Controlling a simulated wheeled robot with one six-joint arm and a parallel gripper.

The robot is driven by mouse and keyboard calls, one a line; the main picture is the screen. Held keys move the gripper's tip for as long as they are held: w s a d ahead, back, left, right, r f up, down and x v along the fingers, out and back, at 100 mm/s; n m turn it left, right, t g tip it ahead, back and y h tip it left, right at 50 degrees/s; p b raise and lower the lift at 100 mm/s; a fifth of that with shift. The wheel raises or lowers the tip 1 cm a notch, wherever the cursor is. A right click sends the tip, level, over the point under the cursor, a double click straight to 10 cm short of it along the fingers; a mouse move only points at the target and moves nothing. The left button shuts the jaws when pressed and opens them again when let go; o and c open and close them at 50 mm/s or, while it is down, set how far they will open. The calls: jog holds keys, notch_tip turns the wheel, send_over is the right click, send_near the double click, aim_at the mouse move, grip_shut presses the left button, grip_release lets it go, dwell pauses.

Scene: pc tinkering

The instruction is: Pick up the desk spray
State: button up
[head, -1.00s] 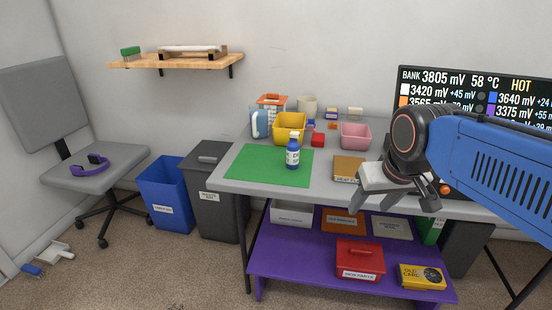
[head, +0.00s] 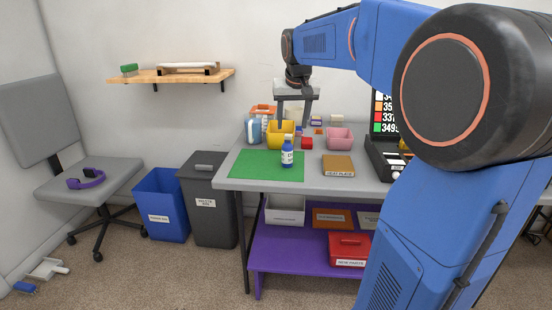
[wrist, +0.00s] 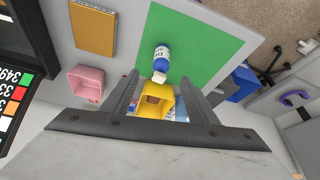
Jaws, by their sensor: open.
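In the wrist view the bottle (wrist: 161,58) shows just beyond the gap between the open fingertips (wrist: 158,80), cap toward the gripper. Nothing touches it.
A yellow bin (head: 273,133) stands behind the bottle, with a white-and-blue container (head: 254,130) at its left. A red block (head: 307,143), a pink bin (head: 340,139) and a brown box (head: 338,165) are to the right. The mat's left part is clear.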

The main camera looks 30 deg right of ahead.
aim_at(287, 154)
jog(key=x, duration=1.7)
jog(key=shift+w+a, duration=0.1)
jog(key=shift+w, duration=0.15)
jog(key=c, duration=1.2)
